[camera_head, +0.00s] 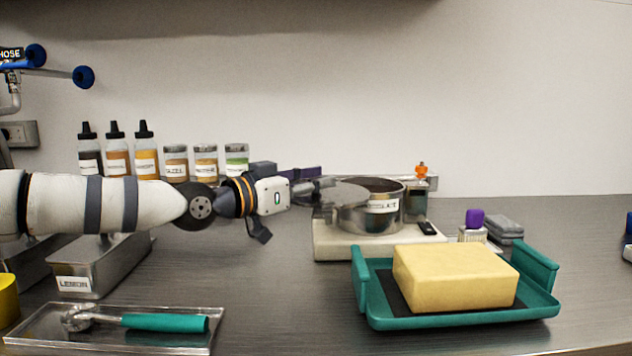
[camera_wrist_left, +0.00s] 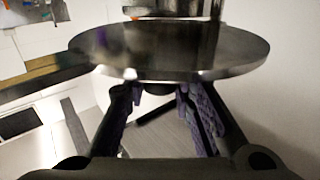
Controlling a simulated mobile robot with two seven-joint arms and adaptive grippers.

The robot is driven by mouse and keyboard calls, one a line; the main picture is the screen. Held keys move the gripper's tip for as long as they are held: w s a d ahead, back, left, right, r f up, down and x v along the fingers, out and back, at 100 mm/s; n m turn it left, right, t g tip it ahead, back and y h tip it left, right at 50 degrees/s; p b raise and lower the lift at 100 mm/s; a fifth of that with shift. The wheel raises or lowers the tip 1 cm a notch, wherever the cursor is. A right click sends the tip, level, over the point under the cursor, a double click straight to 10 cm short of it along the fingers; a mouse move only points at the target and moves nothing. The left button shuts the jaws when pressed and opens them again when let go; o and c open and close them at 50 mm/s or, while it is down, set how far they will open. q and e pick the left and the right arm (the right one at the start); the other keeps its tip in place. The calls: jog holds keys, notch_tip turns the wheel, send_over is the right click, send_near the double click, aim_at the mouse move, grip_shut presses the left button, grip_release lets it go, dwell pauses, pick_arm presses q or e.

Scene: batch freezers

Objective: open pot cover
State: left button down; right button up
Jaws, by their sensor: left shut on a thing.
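The steel pot (camera_head: 372,215) with a label stands on a pale hotplate (camera_head: 330,240) right of the middle. Its dark round mouth shows open at the back and right. The flat round grey cover (camera_head: 342,194) is at the pot's left rim, partly in front of the opening; it also shows as a disc in the left wrist view (camera_wrist_left: 170,52). My left gripper (camera_head: 322,187) reaches in from the left and is shut on the cover's knob, which the fingers mostly hide. I cannot tell whether the cover still touches the rim. My right gripper is not in view.
A teal tray (camera_head: 540,300) with a yellow block (camera_head: 455,275) stands in front of the hotplate. A steel tray (camera_head: 25,335) with a teal-handled scoop (camera_head: 165,322) lies front left. Several bottles and jars (camera_head: 145,150) line the back. Bare counter lies between.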

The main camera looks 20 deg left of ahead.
pick_arm(q)
jog(key=shift+f, duration=0.1)
jog(key=c, duration=1.4)
grip_release()
jog(key=shift+o, duration=0.2)
jog(key=shift+s+a, duration=0.2)
jog(key=shift+s, duration=0.1)
jog(key=v, duration=0.6)
jog(key=shift+s, duration=0.35)
jog(key=shift+a, duration=0.15)
